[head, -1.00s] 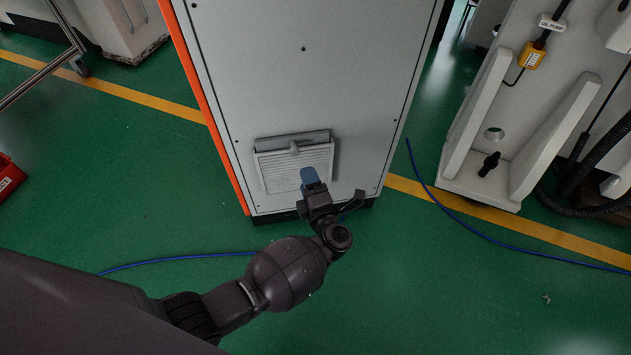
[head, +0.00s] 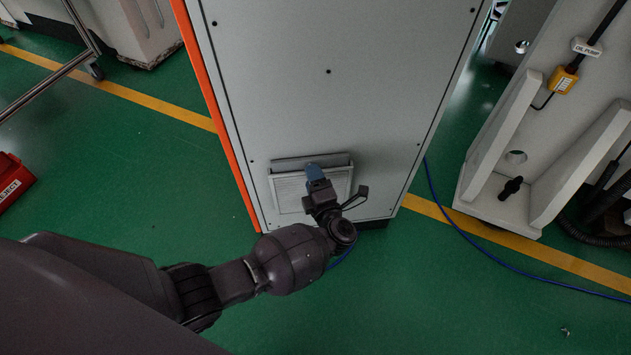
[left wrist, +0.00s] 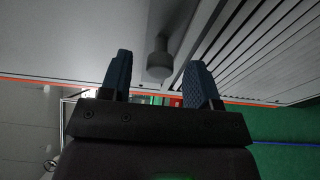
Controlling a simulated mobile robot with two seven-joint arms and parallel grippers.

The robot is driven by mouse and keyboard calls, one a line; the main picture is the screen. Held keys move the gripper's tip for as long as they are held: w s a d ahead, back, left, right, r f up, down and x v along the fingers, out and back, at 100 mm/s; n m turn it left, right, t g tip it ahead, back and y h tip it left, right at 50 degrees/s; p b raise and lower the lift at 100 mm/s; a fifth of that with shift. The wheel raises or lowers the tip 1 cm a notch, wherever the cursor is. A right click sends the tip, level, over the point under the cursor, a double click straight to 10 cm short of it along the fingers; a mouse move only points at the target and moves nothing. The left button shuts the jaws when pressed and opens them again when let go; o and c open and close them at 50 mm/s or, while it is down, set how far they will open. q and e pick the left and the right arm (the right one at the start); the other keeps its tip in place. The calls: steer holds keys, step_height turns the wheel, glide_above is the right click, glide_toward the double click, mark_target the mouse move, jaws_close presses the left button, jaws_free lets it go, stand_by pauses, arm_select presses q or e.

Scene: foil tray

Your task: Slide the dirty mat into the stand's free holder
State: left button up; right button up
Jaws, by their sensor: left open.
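No mat that I can make out as dirty and no stand with holders shows in these views. A louvred vent panel (head: 291,192) sits low on the grey cabinet's front, with a grey strip (head: 290,163) along its top. My left gripper (head: 314,171), with blue fingers, is in front of the panel's upper part and hides its middle. In the left wrist view the two fingers are apart and empty. A grey round knob (left wrist: 158,66) shows between and beyond the fingertips, beside the louvres (left wrist: 245,45). I cannot tell whether they touch it. My right gripper is out of view.
The grey cabinet (head: 335,90) with an orange edge stands ahead. A pale machine base (head: 500,190) is at the right, a red bin (head: 12,183) at the far left. A blue cable (head: 470,240) lies on the green floor (head: 420,300), which is mostly clear.

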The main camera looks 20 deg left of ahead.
arm_select(q)
steer(key=shift+w+a, duration=0.4)
steer(key=shift+w, duration=0.05)
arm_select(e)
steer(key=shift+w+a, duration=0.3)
